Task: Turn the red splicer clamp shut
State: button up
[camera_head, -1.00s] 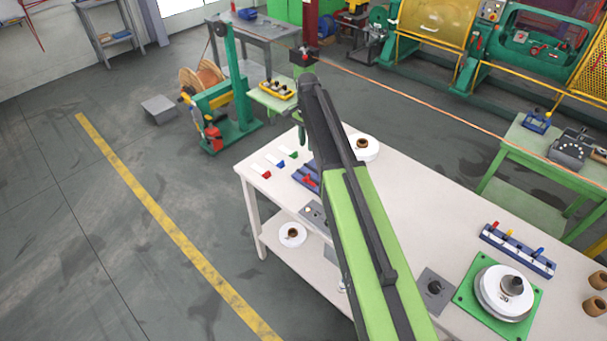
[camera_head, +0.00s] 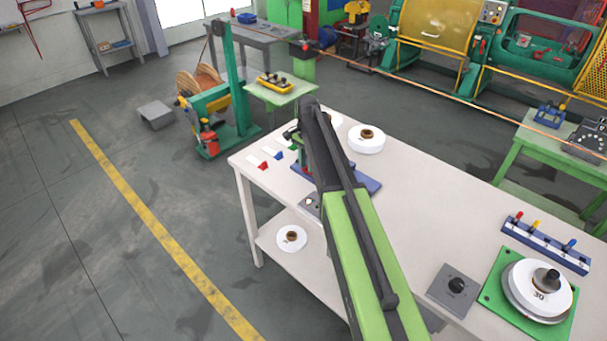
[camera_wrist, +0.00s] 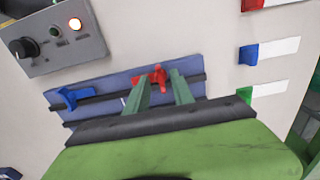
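The red splicer clamp (camera_wrist: 156,77) shows in the wrist view, a small winged knob on the blue splicer plate (camera_wrist: 112,82). A blue clamp (camera_wrist: 75,97) sits on the same plate to its left. My gripper (camera_wrist: 158,80) is open, with its two green fingers pointing at the plate, one either side of the red clamp in the picture. I cannot tell whether they touch it. In the head view the plate (camera_head: 366,184) shows on the white table, partly behind my arm, and the red clamp is hidden there.
A grey control box (camera_wrist: 55,40) with a knob and lit lamp lies beside the plate. Red, blue and green tagged strips (camera_wrist: 278,50) lie on the other side. White spools (camera_head: 367,140) stand farther back on the table (camera_head: 440,210). The table's middle is clear.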

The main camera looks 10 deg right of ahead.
jog(key=shift+f, duration=0.15)
grip_shut()
